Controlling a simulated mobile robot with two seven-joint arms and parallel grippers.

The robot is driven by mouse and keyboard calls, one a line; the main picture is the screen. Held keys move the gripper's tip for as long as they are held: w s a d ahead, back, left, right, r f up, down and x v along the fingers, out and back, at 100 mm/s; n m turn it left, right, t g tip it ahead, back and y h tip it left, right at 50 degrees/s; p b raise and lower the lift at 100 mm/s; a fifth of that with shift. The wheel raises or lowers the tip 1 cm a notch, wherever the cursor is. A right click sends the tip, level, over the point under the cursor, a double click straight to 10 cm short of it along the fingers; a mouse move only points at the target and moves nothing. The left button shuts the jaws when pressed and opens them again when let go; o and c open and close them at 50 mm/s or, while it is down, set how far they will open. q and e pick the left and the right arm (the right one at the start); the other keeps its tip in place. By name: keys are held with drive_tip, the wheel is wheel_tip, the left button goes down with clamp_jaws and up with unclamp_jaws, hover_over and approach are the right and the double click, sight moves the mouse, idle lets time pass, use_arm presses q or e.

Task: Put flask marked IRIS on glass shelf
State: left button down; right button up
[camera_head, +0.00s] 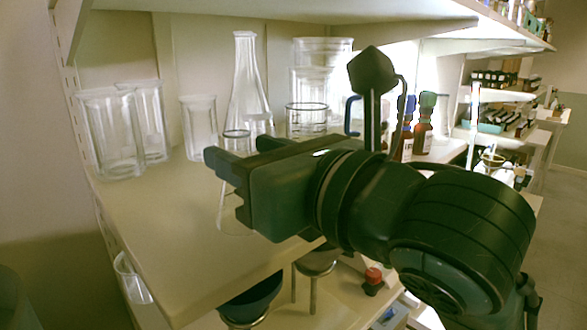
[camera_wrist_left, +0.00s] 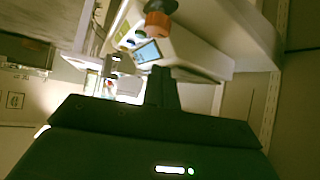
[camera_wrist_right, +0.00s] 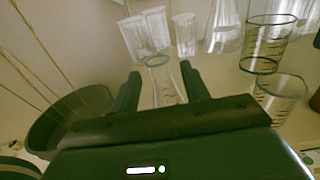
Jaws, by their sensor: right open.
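A small clear conical flask (camera_head: 234,220) stands upright on the pale shelf (camera_head: 170,235) that holds the glassware. I cannot read any mark on it, so I cannot tell if it is the IRIS flask. My right gripper (camera_head: 238,152) is open around it and hides its middle in the head view. In the right wrist view the flask (camera_wrist_right: 160,78) shows between the two spread fingers (camera_wrist_right: 160,88). My left gripper (camera_wrist_left: 162,88) shows only in its own wrist view, with its fingers together and nothing seen between them.
Clear beakers (camera_head: 112,135) and a tall conical flask (camera_head: 246,90) stand behind on the shelf. Brown bottles (camera_head: 422,130) stand to the right. A dark bowl (camera_head: 250,300) is below the shelf. The shelf's left front is bare.

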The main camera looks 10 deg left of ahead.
use_arm(q)
drive_tip(key=f+b, duration=0.1)
drive_tip(key=b, duration=0.1)
drive_tip(key=d+b, duration=0.1)
drive_tip(key=b, duration=0.1)
drive_tip(key=shift+w+f+t, duration=0.25)
drive_tip(key=shift+f+t, duration=0.05)
drive_tip(key=shift+f, duration=0.05)
drive_tip(key=shift+w+d+h+b, duration=0.2)
drive_tip(key=shift+d+h+b, duration=0.15)
drive_tip(key=shift+b, duration=0.7)
drive_tip(key=shift+w+d+r+t+b, duration=0.1)
drive_tip(key=shift+d+t+b, duration=0.05)
drive_tip(key=shift+t+b, duration=0.15)
use_arm(e)
drive_tip(key=v, duration=1.1)
drive_tip(key=shift+d, duration=0.1)
